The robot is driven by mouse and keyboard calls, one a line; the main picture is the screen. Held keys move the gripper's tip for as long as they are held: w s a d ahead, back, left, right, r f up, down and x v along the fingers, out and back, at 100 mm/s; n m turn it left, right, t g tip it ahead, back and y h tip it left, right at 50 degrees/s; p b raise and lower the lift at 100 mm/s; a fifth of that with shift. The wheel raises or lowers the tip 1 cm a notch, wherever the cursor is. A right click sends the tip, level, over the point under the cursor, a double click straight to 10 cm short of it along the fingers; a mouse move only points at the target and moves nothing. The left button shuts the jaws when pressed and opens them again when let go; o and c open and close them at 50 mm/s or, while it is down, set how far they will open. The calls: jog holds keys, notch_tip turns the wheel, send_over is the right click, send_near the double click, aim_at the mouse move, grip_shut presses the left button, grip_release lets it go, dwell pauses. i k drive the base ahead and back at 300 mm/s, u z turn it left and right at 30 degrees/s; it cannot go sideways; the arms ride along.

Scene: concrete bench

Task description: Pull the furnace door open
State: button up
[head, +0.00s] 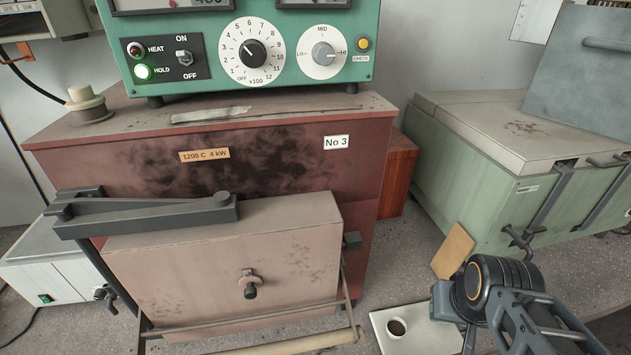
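The furnace (145,150) is a sooty, dark red-brown box standing at left centre. Its door (185,275) is a thick, pinkish-beige block on the front, with a small dark knob (249,285) in its middle. The door stands proud of the body, and I cannot tell whether there is a gap behind it. A pale bar (300,344) on thin side rods crosses low in front of the door. My gripper (447,303) is at lower right, to the right of the door and apart from it. Its fingers are not clear, so its opening cannot be told.
A dark lever assembly (150,212) lies across the door's top left. A green control box (200,85) sits on the furnace. A white tile (385,335) with a small dark-filled cup (397,327) lies near my gripper. A pale green chest (475,180) stands at right; a tan plate (453,250) leans there.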

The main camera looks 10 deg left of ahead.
aim_at(181, 262)
jog(key=z, duration=0.25)
jog(key=k, duration=1.2)
jog(key=u, duration=1.45)
